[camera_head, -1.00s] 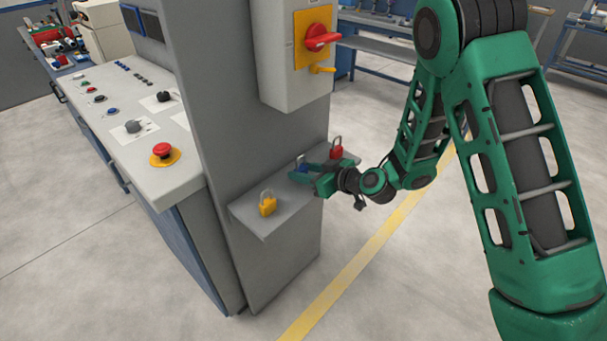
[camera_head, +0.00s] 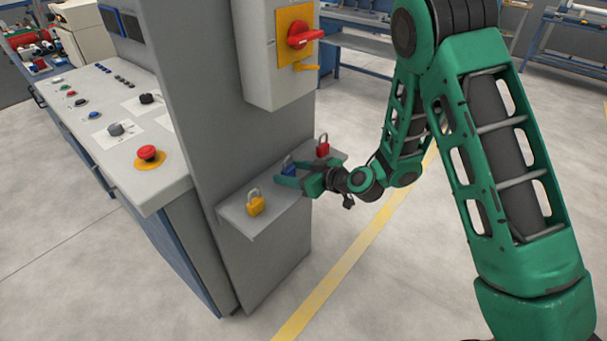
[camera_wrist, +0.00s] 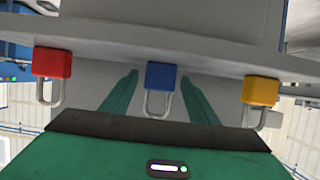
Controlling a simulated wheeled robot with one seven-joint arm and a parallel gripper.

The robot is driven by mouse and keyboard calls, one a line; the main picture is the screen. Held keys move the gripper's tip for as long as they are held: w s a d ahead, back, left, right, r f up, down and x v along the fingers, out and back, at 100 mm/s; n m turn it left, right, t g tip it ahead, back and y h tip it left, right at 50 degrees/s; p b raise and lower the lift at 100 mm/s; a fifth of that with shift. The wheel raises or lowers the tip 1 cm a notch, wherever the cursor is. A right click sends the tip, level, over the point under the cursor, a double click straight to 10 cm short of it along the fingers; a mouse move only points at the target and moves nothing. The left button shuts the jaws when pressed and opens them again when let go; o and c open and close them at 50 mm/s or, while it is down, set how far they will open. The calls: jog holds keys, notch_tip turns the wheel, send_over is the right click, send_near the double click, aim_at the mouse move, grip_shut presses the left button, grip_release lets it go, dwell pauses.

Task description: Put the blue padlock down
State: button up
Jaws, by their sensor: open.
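The blue padlock (camera_head: 288,169) stands upright on the small grey shelf (camera_head: 240,222), between the yellow padlock (camera_head: 255,206) and the red padlock (camera_head: 322,149). My gripper (camera_head: 284,174) is open at the blue padlock. In the wrist view, which looks upside down, the blue padlock (camera_wrist: 160,76) sits between the two spread green fingers (camera_wrist: 160,95), with a gap on each side. The red padlock (camera_wrist: 52,63) is at the left there and the yellow padlock (camera_wrist: 260,91) at the right, both outside the fingers.
A grey box with a red rotary switch (camera_head: 304,35) hangs on the panel above the shelf. A control desk with a red emergency button (camera_head: 147,153) stands left of the panel. The floor right of the shelf is open, with a yellow line (camera_head: 350,258).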

jog(key=v, duration=1.1)
jog(key=shift+s+d+r, duration=0.15)
jog(key=shift+d+r, duration=0.05)
jog(key=s+d+r+m+g+h, duration=0.2)
jog(key=s+d+h, duration=0.15)
jog(key=d, duration=0.55)
jog(key=s+d+r+m+g+h, duration=0.1)
jog(key=s+d+m+h, duration=0.1)
jog(key=s+d, duration=0.5)
jog(key=s+d+r+m+g+h, duration=0.2)
jog(key=d+h, duration=0.1)
jog(key=d, duration=0.7)
jog(key=s+d+r+m+g+h, duration=0.1)
jog(key=s+d+r+m, duration=0.2)
jog(key=s, duration=0.6)
jog(key=s+d+r+m+g+h, duration=0.1)
jog(key=s+d+r+m+g, duration=0.1)
jog(key=s+d+m, duration=0.5)
jog(key=shift+s+d+r+m+g, duration=0.35)
jog(key=shift+s+d+r, duration=0.4)
jog(key=shift+s+d, duration=0.4)
